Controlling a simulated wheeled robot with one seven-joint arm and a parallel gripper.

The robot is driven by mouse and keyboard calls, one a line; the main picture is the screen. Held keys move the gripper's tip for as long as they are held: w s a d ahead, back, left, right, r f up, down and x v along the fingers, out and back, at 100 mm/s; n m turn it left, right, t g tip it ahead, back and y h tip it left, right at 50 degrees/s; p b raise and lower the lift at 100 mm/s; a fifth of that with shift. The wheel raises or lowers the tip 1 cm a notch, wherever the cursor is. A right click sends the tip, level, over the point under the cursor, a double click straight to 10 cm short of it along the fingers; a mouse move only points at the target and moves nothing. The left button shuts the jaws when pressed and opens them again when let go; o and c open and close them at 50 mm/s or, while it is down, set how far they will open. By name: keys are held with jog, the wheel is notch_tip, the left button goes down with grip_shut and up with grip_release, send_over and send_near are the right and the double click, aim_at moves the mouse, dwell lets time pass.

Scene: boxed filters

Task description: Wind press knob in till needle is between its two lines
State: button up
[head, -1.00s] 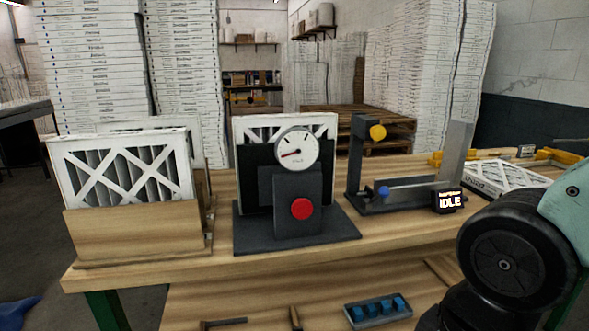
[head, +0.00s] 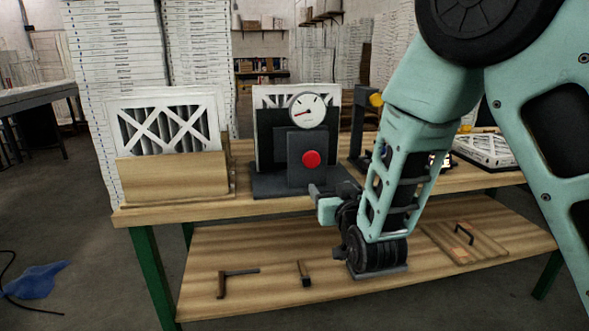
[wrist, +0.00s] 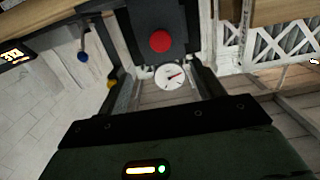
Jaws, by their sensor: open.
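The press (head: 293,152) is a dark block on a dark base plate on the bench. Its round red knob (head: 311,159) faces me, and the knob also shows in the wrist view (wrist: 161,41). A white dial (head: 307,111) sits above the knob. Its needle points left and slightly down in the head view. The two lines are too small to make out. In the wrist view the dial (wrist: 172,76) appears upside down. My gripper (head: 318,196) is open and empty, below and in front of the knob, apart from it.
A wooden holder with a white filter (head: 168,128) stands left of the press. A dark stand with a yellow knob (head: 376,100) is right, partly behind my arm. The lower shelf (head: 270,262) carries small tools.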

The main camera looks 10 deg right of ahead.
aim_at(312, 160)
jog(key=shift+t, duration=0.3)
jog(key=w+p, duration=0.1)
jog(key=w, duration=0.4)
jog(key=w+p, duration=0.1)
jog(key=w, duration=0.5)
jog(key=w+p, duration=0.1)
jog(key=w, duration=0.5)
jog(key=shift+w+r+p, duration=0.2)
jog(key=shift+r+p, duration=0.05)
jog(key=shift+p, duration=0.05)
jog(key=shift+a, duration=0.1)
jog(key=c, duration=1)
jog(key=shift+o, duration=0.2)
jog(key=shift+f+m+b, duration=0.15)
jog(key=shift+m+b, duration=0.15)
jog(key=shift+b, duration=0.4)
